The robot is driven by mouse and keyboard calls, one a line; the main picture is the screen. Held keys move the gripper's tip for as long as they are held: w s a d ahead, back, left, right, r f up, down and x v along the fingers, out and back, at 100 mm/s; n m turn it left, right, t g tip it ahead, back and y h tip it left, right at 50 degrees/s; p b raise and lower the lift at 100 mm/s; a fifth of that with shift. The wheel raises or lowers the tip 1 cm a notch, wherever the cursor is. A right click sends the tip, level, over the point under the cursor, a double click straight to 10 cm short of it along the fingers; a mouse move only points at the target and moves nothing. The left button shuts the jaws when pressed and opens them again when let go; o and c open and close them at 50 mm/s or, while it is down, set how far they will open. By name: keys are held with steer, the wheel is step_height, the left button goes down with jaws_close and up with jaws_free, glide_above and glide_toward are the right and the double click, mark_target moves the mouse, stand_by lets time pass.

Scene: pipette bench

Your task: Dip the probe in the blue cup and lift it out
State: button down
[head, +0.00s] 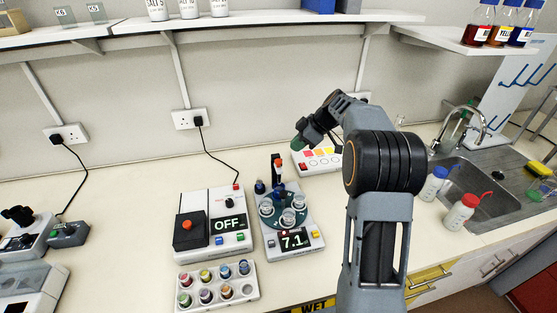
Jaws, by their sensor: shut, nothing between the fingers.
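My gripper (299,144) hangs at the end of my bent arm, above the back of the bench. It is small in view and looks shut and empty. It is behind and above a meter (285,238) that reads 7.1. The meter carries a round teal tray (270,211) with several small clear cups. Two dark blue pieces (260,187) stand at the tray's back; I cannot tell whether one is the blue cup. A dark upright piece with a red part (277,167) rises behind the tray; I cannot tell whether it is the probe.
A box reading OFF (213,222) stands left of the meter, with a white rack of capped vials (217,286) in front. A white panel with coloured marks (317,160) lies behind. Two bottles (461,214) and a sink (480,182) are at right. A shelf (270,18) hangs above.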

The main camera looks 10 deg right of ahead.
mark_target(280, 161)
steer(key=shift+b+x, duration=0.55)
steer(key=shift+x, duration=2.95)
steer(key=shift+f, duration=0.15)
step_height(280, 161, down, 4)
steer(key=b, duration=0.5)
steer(key=d, duration=0.1)
steer(key=s+d+r+b, duration=0.1)
steer(key=shift+d+r, duration=0.1)
steer(key=shift+d, duration=0.3)
steer(key=b+v, duration=0.1)
steer(key=v, duration=1.3)
